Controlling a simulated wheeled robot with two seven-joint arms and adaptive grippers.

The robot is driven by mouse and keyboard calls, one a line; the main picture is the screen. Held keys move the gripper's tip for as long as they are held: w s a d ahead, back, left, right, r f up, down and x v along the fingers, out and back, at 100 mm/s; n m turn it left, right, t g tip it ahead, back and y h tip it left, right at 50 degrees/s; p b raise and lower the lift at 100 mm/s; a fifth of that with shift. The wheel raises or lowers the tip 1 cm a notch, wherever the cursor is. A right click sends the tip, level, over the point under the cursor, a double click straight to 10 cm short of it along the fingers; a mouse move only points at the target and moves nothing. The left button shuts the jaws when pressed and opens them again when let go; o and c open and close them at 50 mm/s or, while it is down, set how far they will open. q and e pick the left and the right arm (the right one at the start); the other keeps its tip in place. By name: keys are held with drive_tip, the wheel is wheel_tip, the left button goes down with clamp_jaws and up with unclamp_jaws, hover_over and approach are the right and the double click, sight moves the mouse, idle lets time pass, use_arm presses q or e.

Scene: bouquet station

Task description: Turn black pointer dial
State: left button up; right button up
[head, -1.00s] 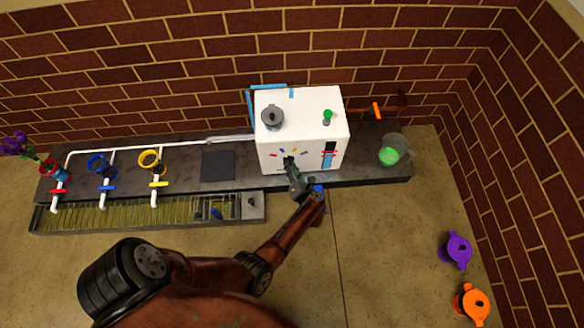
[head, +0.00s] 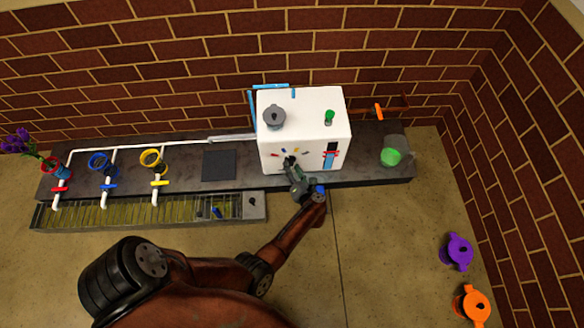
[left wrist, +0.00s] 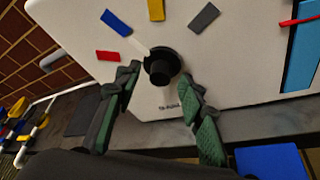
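The black pointer dial (left wrist: 161,66) is on the front of the white box (head: 300,108). In the left wrist view it is a round black knob on a wider black base, with a pale streak running up-left from it. Red (left wrist: 107,56), blue (left wrist: 116,22), yellow (left wrist: 156,10) and grey (left wrist: 204,18) marks fan out around it. My left gripper (left wrist: 160,85) is open, its green-padded fingers on either side of the knob with visible gaps. In the head view the left gripper (head: 291,168) covers much of the dial. My right gripper is out of view.
The box stands on a dark counter (head: 375,172) with a grey-lidded top opening (head: 274,117) and a green knob (head: 329,117). A clear container with green content (head: 391,157) is to the right. Valved pipes and coloured rings are at left. Purple (head: 458,251) and orange (head: 474,305) pots are at lower right.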

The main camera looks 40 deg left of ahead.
use_arm(q)
drive_tip(key=v, duration=0.7)
idle(0.4)
